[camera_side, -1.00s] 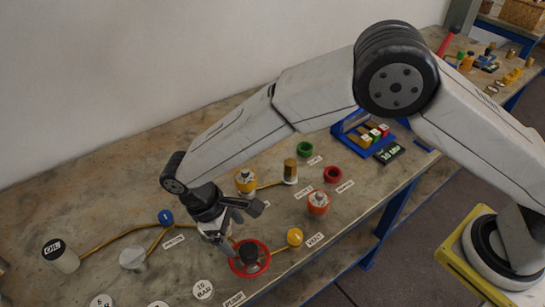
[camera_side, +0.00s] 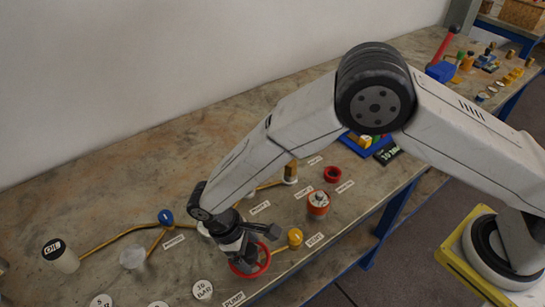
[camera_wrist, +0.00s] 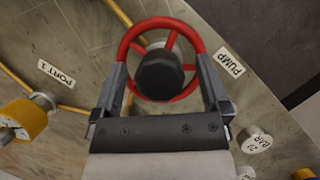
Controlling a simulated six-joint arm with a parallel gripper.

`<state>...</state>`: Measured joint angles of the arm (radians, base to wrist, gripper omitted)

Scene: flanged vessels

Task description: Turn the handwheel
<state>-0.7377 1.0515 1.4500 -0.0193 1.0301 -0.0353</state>
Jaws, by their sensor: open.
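The handwheel (camera_wrist: 171,40) has a red rim, spokes and a dark faceted hub (camera_wrist: 160,75). In the side view the handwheel (camera_side: 263,267) sits near the bench's front edge, partly hidden by my gripper (camera_side: 250,254). In the wrist view my gripper (camera_wrist: 162,64) is open, with one finger at each side of the wheel. The fingers overlap the left and right parts of the rim there. I cannot tell whether they touch it. A label reading PUMP (camera_wrist: 229,62) lies beside the wheel.
A yellow round fitting (camera_side: 295,237) is right of the wheel, and an orange flanged vessel (camera_side: 318,204) stands beyond it. In the wrist view a yellow part (camera_wrist: 22,119) is at left. Bare bench (camera_side: 110,190) lies behind.

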